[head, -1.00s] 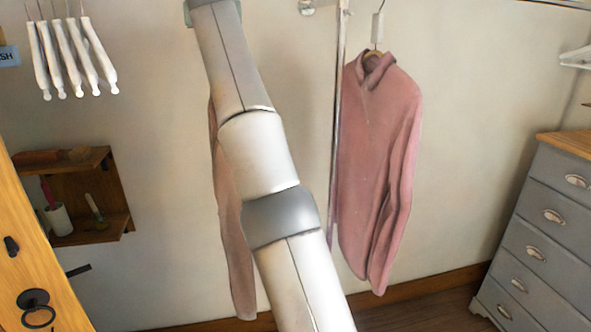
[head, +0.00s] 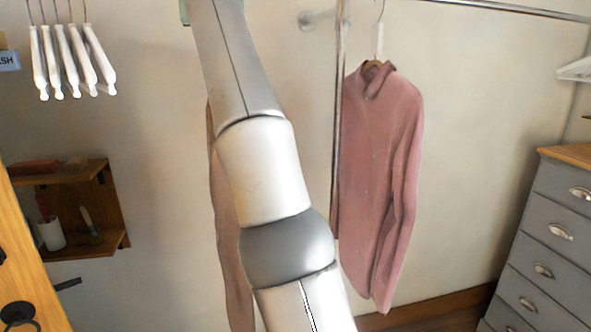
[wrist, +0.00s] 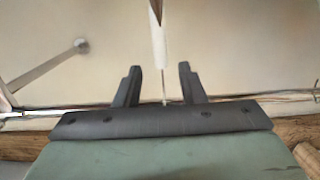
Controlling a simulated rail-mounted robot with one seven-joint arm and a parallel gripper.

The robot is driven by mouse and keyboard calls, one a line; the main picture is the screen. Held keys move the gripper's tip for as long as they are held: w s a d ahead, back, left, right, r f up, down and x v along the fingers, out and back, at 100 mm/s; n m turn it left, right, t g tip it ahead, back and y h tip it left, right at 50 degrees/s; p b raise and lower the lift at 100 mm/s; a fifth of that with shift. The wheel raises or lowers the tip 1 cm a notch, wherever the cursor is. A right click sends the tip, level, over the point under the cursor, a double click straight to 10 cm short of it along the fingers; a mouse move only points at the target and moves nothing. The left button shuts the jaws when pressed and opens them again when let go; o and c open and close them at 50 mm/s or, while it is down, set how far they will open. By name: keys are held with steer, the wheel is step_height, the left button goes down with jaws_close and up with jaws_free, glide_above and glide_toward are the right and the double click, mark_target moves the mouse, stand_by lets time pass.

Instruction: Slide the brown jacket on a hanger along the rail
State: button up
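The brown jacket (head: 222,220) hangs behind my arm in the head view; only its left edge and lower part show. Its hanger is hidden there. The rail (head: 520,11) crosses the top right of the head view. In the wrist view my gripper (wrist: 160,84) is open, its two dark fingers apart. A narrow white upright piece (wrist: 158,45) with a thin wire below lines up with the gap between the fingers. It looks like a hanger neck, but I cannot tell whether it is between the fingers or beyond them. My gripper is out of the head view.
A pink pullover (head: 380,180) hangs right of my arm, beside a vertical metal pole (head: 338,130). Several white hangers (head: 72,60) hang at the upper left. A small wooden shelf (head: 115,205) is on the left wall. A grey drawer unit (head: 545,235) stands at the right.

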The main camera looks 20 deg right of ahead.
steer(key=s+b, duration=0.3)
steer(key=s, duration=0.3)
steer(key=shift+a+r, duration=0.3)
stand_by(0.4)
